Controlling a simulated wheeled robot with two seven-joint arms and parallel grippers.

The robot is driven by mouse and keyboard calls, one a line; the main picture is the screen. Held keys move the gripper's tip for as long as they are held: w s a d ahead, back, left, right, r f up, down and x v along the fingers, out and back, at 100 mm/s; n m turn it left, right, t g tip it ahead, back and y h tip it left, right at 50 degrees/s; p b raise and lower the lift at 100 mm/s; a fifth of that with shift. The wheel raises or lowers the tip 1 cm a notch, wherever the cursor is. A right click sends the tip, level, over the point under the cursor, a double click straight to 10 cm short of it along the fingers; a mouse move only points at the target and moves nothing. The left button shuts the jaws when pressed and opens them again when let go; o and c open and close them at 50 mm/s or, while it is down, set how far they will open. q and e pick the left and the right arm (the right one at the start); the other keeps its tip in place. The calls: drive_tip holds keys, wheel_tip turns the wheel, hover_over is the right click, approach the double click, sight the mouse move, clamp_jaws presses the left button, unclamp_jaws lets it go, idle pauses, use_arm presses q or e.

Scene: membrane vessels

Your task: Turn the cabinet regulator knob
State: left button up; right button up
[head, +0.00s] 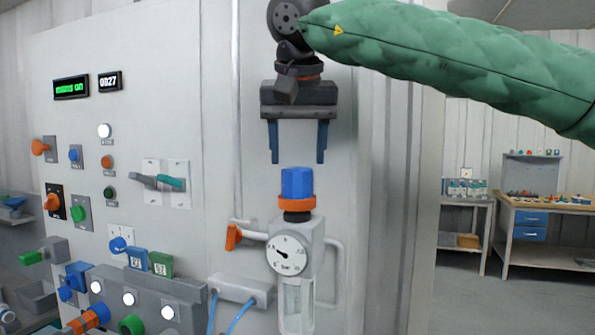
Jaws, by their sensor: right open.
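The regulator knob (297,183) is blue with an orange collar. It sits upright on top of the white regulator body, which carries a round pressure gauge (287,254) and a clear bowl below it, on the right part of the cabinet front. My right gripper (298,160) points down with its two blue fingers apart. The fingertips are just above the knob's top, one to each side, and the jaws are empty. I cannot tell the exact depth between fingers and knob. My left gripper is not in view.
An orange lever (233,237) on a pipe sticks out left of the regulator. A grey box with blue cables (240,289) lies below left. The cabinet panel (135,225) holds several switches and buttons. A workbench (540,215) stands far back right.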

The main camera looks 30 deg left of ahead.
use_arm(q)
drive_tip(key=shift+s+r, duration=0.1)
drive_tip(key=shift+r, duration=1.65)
use_arm(e)
drive_tip(key=shift+v, duration=1.55)
